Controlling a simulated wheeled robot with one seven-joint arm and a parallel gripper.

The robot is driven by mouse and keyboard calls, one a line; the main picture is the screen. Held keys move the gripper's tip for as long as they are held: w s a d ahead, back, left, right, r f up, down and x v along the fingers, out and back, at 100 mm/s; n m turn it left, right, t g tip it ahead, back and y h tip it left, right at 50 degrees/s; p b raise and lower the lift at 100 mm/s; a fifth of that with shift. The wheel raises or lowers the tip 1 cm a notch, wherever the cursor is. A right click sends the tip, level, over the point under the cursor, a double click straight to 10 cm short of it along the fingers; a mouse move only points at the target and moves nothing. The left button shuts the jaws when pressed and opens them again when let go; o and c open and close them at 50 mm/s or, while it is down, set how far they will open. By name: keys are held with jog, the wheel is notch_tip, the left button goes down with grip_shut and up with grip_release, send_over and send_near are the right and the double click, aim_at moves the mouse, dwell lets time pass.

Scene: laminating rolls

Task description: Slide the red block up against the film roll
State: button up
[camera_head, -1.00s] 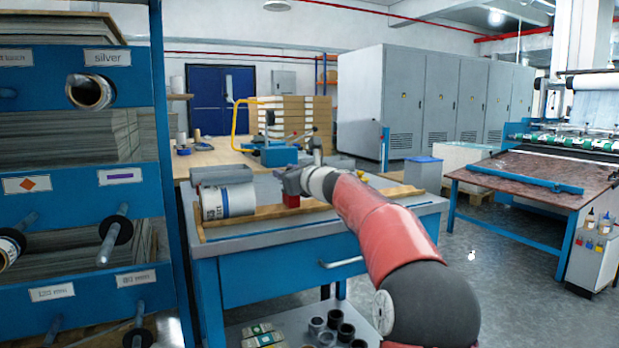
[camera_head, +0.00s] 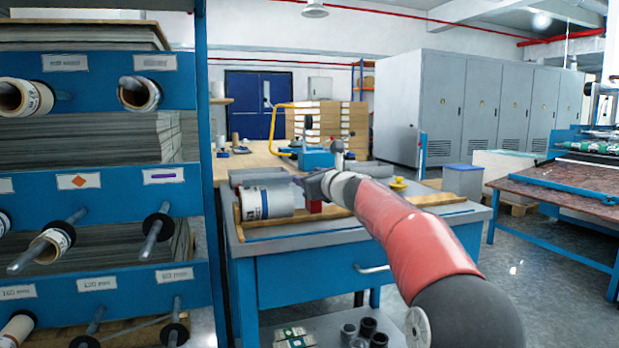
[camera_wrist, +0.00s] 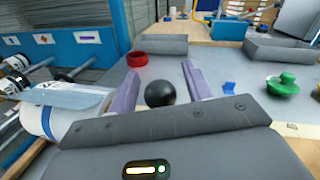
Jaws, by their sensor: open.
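The film roll (camera_head: 266,203) is a thick white cylinder with a printed label, lying on the bench behind a wooden rail. It also shows at the left of the wrist view (camera_wrist: 38,120). The red block (camera_head: 314,207) stands just right of the roll, with what looks like a narrow gap between them. My gripper (camera_head: 306,184) is low over the bench, right at the block, and partly covers it. In the wrist view my purple fingers (camera_wrist: 160,70) are apart, with nothing held between their tips.
Grey bars lie farther back. The wooden rail (camera_head: 337,211) runs along the bench front. A blue rack (camera_head: 100,195) stands left.

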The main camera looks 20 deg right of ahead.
jog(key=b+v, duration=0.2)
jog(key=v, duration=0.5)
jog(key=shift+s, duration=0.4)
jog(key=shift+d, duration=0.1)
